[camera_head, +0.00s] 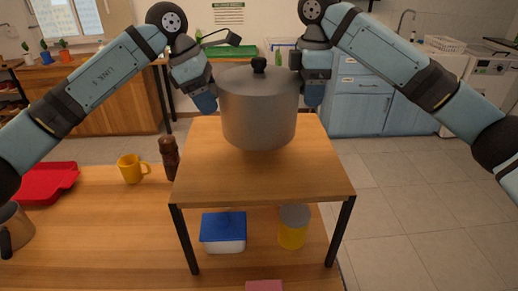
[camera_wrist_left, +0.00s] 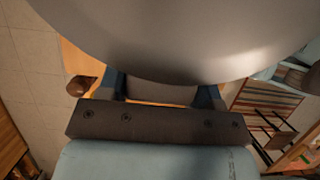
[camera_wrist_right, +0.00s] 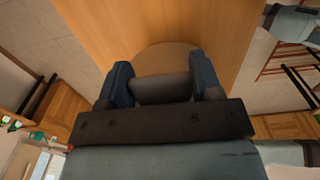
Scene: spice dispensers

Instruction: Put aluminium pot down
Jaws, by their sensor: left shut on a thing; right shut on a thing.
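The aluminium pot (camera_head: 258,112) is grey, upright and lidded, with a black knob (camera_head: 259,65). It is over the top of the small wooden table (camera_head: 262,180); I cannot tell whether its base touches the wood. My left gripper (camera_head: 205,101) is shut on the pot at its left side, and the pot's wall (camera_wrist_left: 180,40) fills the top of the left wrist view. My right gripper (camera_head: 313,95) is shut at the pot's right side. In the right wrist view a grey piece (camera_wrist_right: 160,88) lies between its fingers. The pot's far side is hidden.
A brown pepper mill (camera_head: 169,158) and a yellow mug (camera_head: 131,168) stand left of the small table. A red tray (camera_head: 48,182) is further left. A blue-lidded box (camera_head: 223,231) and a yellow jar (camera_head: 293,228) are under the table. The tabletop's front is clear.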

